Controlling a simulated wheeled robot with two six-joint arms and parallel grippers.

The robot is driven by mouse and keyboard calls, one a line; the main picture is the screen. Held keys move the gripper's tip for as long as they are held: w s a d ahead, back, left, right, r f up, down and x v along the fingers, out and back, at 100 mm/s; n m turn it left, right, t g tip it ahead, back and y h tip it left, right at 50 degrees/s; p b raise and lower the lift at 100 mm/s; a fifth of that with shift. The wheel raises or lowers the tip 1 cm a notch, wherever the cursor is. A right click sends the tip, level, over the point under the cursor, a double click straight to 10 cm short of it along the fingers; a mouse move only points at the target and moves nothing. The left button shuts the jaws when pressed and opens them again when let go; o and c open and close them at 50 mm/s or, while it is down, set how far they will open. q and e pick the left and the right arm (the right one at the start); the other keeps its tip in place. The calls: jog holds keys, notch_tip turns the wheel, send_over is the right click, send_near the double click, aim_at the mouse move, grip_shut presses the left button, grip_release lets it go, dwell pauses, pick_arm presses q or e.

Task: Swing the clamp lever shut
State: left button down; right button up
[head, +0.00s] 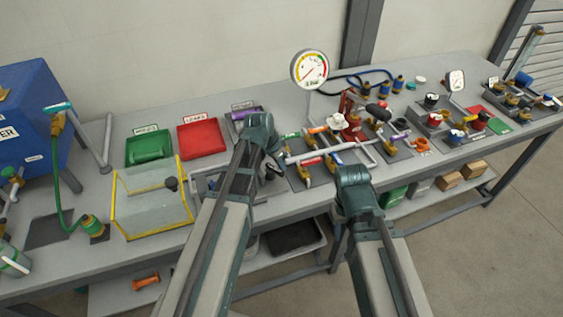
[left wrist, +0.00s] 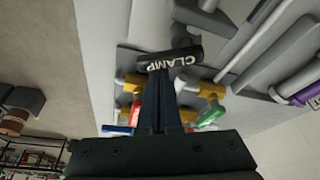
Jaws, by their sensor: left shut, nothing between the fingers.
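The clamp lever's black grip (left wrist: 170,60), marked CLAMP in white, lies across the tips of my left gripper in the left wrist view. My left gripper (left wrist: 160,85) has its fingers together, with the grip just beyond or against the tips; I cannot tell whether they touch. In the head view my left gripper (head: 275,155) is over the bench, and a dark piece of the lever (head: 272,172) shows beside it; the arm hides much of the clamp. My right gripper (head: 353,172) is at the bench's front edge, seen from behind, its fingers hidden.
Valve panels with coloured handles (head: 318,162) stand right of my left gripper. A pressure gauge (head: 309,68) rises behind them. A yellow-edged clear box (head: 150,208), a green tray (head: 148,148) and a red tray (head: 202,138) are to the left.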

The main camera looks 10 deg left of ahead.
pick_arm(q)
jog(key=shift+s+a+m+g+h, duration=0.1)
jog(key=shift+s+m+g+h, duration=0.25)
jog(key=shift+m, duration=0.85)
jog(key=shift+a, duration=0.15)
jog(key=shift+w+a, duration=0.4)
jog(key=shift+a, duration=0.15)
jog(key=shift+w+d, duration=0.1)
jog(key=w+d, duration=0.2)
jog(key=w, duration=0.1)
jog(key=shift+d, duration=0.4)
jog(key=p+v, duration=0.9)
jog(key=v, duration=0.1)
jog(key=shift+s, duration=0.35)
